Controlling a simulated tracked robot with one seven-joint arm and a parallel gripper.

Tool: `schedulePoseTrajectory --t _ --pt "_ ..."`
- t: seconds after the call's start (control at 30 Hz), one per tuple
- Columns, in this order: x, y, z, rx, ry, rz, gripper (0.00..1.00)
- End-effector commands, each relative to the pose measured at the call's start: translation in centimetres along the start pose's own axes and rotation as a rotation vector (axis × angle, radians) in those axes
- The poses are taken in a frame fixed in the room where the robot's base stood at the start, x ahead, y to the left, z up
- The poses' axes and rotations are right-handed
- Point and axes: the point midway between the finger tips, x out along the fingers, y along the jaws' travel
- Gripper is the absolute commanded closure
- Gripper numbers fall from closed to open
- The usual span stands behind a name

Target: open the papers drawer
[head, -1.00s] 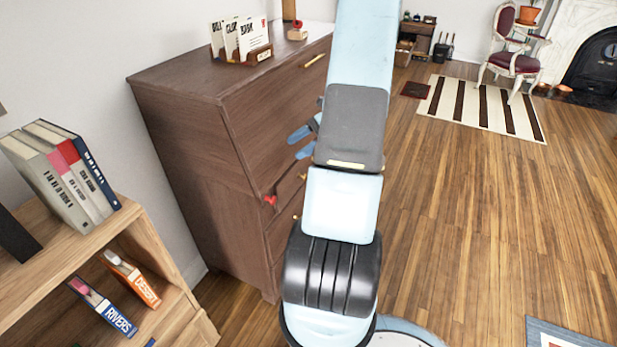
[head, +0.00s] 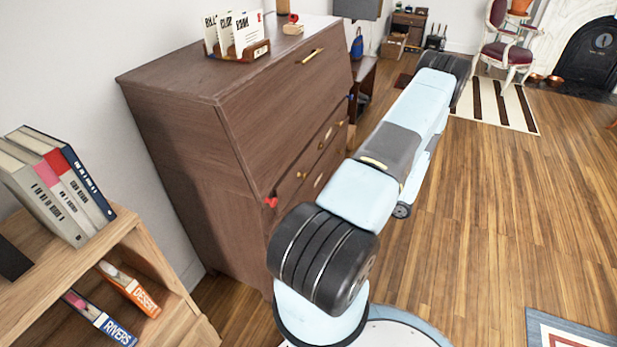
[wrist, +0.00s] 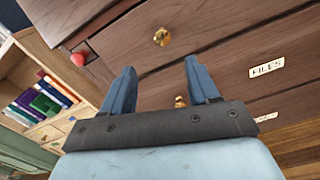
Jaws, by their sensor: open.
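A dark brown wooden cabinet (head: 190,150) stands at left of centre in the head view, its drawers facing right, all looking shut. Brass knobs show on them. In the wrist view a drawer front with a brass knob (wrist: 161,37) and a FILES label (wrist: 267,66) lies beyond my gripper (wrist: 160,68). Its blue fingers are apart with nothing gripped. A second brass knob (wrist: 180,101) shows lower, between the fingers. A lower label (wrist: 265,117) is too small to read, and I see no papers label. In the head view I cannot make out the fingers.
A red knob (head: 271,202) sits at the cabinet's front left edge, also in the wrist view (wrist: 79,58). A letter holder (head: 237,52) stands on the cabinet. A wooden bookshelf (head: 130,235) stands at left. The wood floor (head: 480,210) on the right is mostly clear.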

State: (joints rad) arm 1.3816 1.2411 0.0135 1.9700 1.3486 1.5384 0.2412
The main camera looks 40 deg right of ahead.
Motion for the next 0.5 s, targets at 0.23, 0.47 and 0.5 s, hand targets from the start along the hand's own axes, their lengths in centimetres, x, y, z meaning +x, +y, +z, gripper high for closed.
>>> schedulePoseTrajectory --t 0.23,0.47,0.5 --pt "0.8 -0.3 -0.4 0.01 -0.013 -0.019 0.4" --pt "4.5 -0.4 -0.3 0.009 -0.013 -0.021 0.4" --pt "5.2 -0.4 -0.3 0.009 -0.012 -0.021 0.4"
